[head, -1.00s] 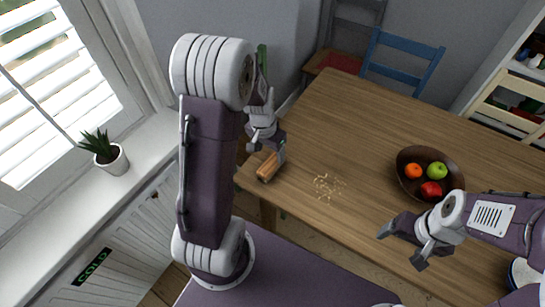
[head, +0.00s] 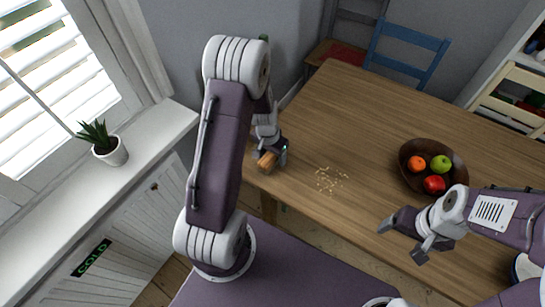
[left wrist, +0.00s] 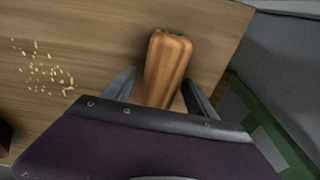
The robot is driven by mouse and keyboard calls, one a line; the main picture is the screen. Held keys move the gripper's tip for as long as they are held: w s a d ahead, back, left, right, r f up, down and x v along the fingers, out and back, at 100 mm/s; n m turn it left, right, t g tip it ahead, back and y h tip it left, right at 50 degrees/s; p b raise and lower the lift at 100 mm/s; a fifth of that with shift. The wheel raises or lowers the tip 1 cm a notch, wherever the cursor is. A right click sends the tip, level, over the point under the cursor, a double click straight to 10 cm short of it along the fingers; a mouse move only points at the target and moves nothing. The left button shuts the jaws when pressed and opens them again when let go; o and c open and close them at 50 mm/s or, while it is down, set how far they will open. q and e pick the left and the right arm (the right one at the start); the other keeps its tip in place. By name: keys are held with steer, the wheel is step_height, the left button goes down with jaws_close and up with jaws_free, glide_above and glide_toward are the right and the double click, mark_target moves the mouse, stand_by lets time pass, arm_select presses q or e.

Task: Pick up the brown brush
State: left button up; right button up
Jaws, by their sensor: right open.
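The brown brush (head: 267,160) lies on the near left corner of the wooden table. It also shows in the left wrist view (left wrist: 169,58), with its brown ridged part uppermost in the picture and its lower end hidden behind my gripper body. My left gripper (head: 275,152) is at the brush. In the left wrist view its two fingers (left wrist: 158,76) are apart, one on each side of the brush, with a gap visible on the left side. My right gripper (head: 403,241) is open and empty over the table's near edge.
Crumbs (head: 328,179) lie on the wooden table (head: 345,125) right of the brush. A dark bowl (head: 407,178) with fruit stands farther right. A blue chair (head: 405,50) is behind the table. A potted plant (head: 110,150) stands on the windowsill.

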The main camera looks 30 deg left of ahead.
arm_select(q)
jaws_close()
steer(key=shift+r, duration=0.5)
step_height(320, 180, up, 3)
steer(key=shift+w+p, duration=0.1)
steer(key=shift+p, duration=0.35)
steer(key=d+r, duration=0.7)
steer(key=d, duration=0.4)
steer(key=shift+w+d+p, duration=0.35)
steer(key=shift+w+p, duration=0.1)
